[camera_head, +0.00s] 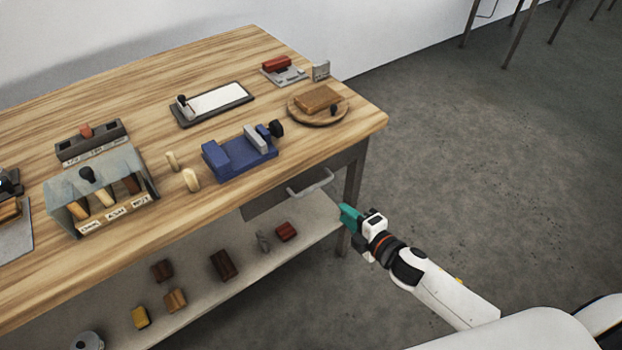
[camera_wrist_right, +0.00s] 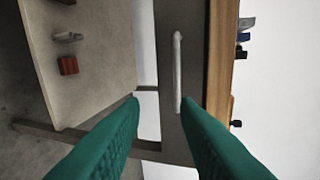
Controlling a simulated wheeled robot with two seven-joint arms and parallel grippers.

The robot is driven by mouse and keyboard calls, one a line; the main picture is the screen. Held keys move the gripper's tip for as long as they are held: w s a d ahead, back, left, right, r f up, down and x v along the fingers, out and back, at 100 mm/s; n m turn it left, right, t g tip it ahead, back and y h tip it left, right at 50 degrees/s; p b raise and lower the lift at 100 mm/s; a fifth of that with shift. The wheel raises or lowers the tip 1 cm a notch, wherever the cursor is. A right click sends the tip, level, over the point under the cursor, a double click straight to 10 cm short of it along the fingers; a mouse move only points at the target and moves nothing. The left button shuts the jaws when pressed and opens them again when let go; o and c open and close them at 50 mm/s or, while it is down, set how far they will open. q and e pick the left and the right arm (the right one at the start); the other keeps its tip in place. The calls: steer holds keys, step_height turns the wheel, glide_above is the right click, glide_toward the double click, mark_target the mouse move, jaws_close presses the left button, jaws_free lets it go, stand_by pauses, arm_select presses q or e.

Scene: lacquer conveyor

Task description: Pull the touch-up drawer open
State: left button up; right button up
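The touch-up drawer (camera_head: 275,199) is a dark grey front under the right end of the wooden bench top; it looks closed. Its pale bar handle (camera_head: 312,184) stands out from the front. In the right wrist view the handle (camera_wrist_right: 177,72) runs upright in the picture, ahead of the tip of the right-hand finger. My right gripper (camera_head: 348,215) has teal fingers and is below and right of the handle, apart from it in the head view. In the right wrist view its fingers (camera_wrist_right: 160,103) are spread with nothing between them. My left gripper is not in view.
The bench top (camera_head: 215,107) holds a blue vise (camera_head: 240,153), a round wooden board (camera_head: 345,117) and a sorting box (camera_head: 120,205). The lower shelf (camera_head: 205,300) carries several small blocks. A bench leg (camera_head: 353,190) stands near my right gripper.

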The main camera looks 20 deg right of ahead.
mark_target(316, 185)
steer(key=shift+n, duration=0.4)
steer(key=x, duration=0.4)
steer(key=r+x, duration=0.1)
steer(key=x, duration=0.3)
steer(key=a+r+x, duration=0.1)
steer(key=x, duration=0.3)
steer(key=shift+w+a+r, duration=0.1)
steer(key=shift+r, duration=0.15)
steer(key=shift+c, duration=0.6)
jaws_close()
